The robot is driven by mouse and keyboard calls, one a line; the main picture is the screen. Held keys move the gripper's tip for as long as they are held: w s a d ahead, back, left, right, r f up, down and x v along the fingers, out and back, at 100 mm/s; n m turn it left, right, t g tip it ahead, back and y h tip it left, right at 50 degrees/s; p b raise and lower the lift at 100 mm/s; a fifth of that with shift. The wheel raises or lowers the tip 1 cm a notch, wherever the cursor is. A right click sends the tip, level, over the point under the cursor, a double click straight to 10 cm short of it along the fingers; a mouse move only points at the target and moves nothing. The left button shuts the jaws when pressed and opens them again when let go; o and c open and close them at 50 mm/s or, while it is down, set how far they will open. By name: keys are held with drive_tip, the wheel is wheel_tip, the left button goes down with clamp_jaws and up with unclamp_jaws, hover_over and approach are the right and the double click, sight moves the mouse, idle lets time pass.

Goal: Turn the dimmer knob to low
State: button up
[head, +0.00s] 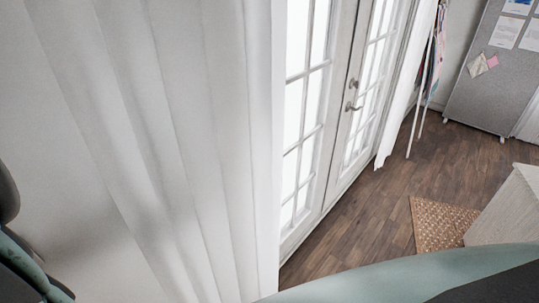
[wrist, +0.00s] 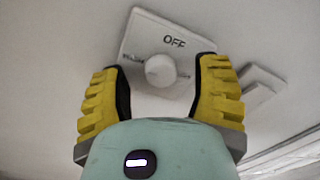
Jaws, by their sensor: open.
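The dimmer knob (wrist: 160,70) is a small round white knob on a white wall plate (wrist: 142,33) in the wrist view. The word OFF is printed on the plate above the knob; smaller markings at its sides are too blurred to read. My gripper (wrist: 159,72) has two yellow ribbed fingers, spread open with one to each side of the knob in the picture. A gap shows between each finger and the knob. How far the fingertips are from the wall is hard to tell. The head view does not show the knob or the fingers.
A second white plate (wrist: 262,82) is on the wall right of the dimmer, behind the right finger. In the head view, a white curtain (head: 190,130) hangs beside glazed double doors (head: 330,100). A woven mat (head: 437,223) lies on the wooden floor near a pale cabinet (head: 508,210).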

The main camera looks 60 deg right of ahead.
drive_tip(key=shift+w+d, duration=0.2)
drive_tip(key=shift+c, duration=0.2)
drive_tip(key=shift+a, duration=0.1)
clamp_jaws()
